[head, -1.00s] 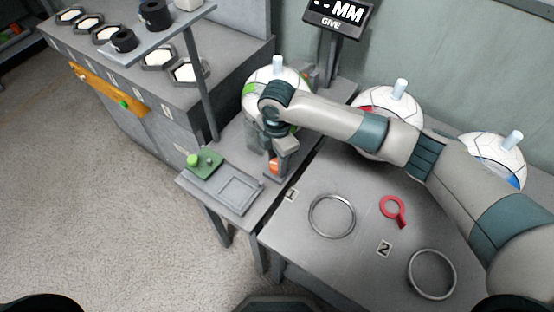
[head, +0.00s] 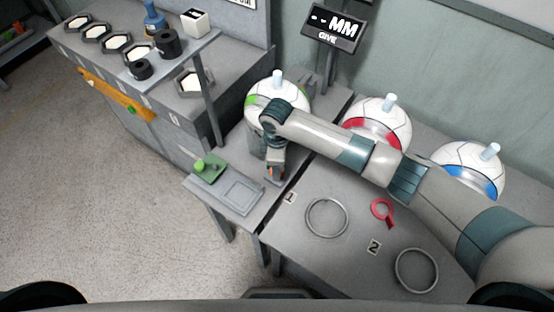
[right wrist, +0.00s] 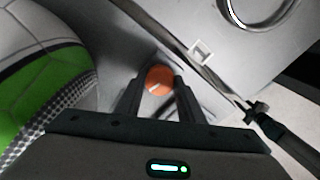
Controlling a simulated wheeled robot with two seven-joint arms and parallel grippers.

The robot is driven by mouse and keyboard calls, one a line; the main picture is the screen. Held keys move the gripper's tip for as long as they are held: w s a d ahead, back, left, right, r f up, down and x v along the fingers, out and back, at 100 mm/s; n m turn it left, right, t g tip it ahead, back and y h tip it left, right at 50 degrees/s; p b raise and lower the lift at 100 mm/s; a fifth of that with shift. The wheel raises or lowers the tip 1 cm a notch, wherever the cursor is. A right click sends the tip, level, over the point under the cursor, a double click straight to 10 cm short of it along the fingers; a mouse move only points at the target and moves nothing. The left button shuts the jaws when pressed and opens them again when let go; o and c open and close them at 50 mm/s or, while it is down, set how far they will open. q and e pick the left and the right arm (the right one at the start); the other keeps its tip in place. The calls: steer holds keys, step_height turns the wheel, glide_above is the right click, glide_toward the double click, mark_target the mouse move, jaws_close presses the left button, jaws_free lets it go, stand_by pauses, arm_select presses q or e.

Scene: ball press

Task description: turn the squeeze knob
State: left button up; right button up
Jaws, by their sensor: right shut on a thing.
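The orange squeeze knob (right wrist: 159,81) sits between the two fingers of my right gripper (right wrist: 159,92) in the right wrist view. A light mark shows on its round face. In the head view my right gripper (head: 274,174) reaches down at the press beside the white and green ball (head: 279,98), and only a sliver of orange shows there. The gripper is shut on the knob. The ball's green side also fills the left of the right wrist view (right wrist: 40,100). My left gripper is not in view.
A green pad with a green button (head: 207,168) and a shallow tray (head: 242,196) lie left of the gripper. Red (head: 377,126) and blue (head: 468,168) balls stand right.

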steer(key=m+p, duration=0.2)
steer(key=shift+a+r+m+p, duration=0.1)
steer(key=shift+r+m+p, duration=0.1)
steer(key=shift+m+p, duration=0.2)
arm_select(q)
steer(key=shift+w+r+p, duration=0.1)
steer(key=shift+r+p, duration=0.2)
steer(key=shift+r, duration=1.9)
arm_select(e)
steer(key=shift+o, duration=0.2)
steer(key=shift+f+m, duration=0.15)
steer(key=shift+m, duration=0.45)
steer(key=o, duration=1)
arm_select(q)
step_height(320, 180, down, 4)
steer(key=b, duration=0.3)
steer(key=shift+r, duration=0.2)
arm_select(e)
step_height(320, 180, up, 17)
steer(key=shift+r, duration=0.2)
